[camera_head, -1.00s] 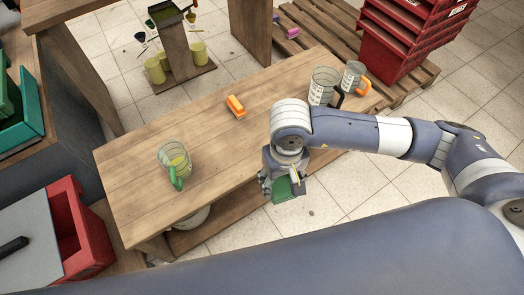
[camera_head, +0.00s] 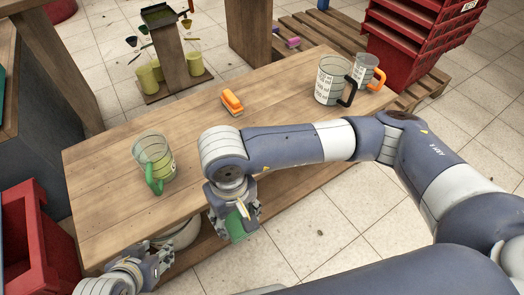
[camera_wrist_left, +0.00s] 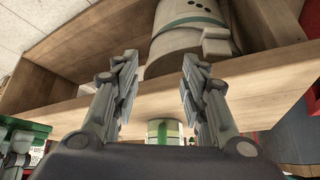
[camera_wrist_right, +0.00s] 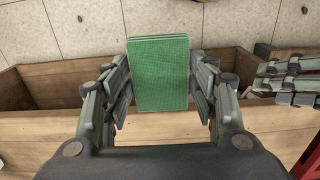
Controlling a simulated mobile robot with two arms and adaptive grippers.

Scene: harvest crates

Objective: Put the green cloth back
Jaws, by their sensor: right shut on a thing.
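The green cloth (camera_wrist_right: 160,75) is a folded flat rectangle between the fingers of my right gripper (camera_wrist_right: 160,92), which is shut on it. In the head view the cloth (camera_head: 238,224) hangs below my right gripper (camera_head: 232,205), in front of the bench's near edge. My left gripper (camera_head: 150,262) is low at the bench's near left corner. In the left wrist view its fingers (camera_wrist_left: 158,85) are apart with nothing between them. A pale round container (camera_wrist_left: 190,35) sits on the shelf under the bench, partly hidden.
The wooden bench (camera_head: 110,205) carries a green-handled jug (camera_head: 153,158), an orange object (camera_head: 232,102), a black-handled jug (camera_head: 332,80) and an orange-handled jug (camera_head: 367,72). A red crate (camera_head: 30,235) stands left; stacked red crates (camera_head: 420,35) stand at the back right.

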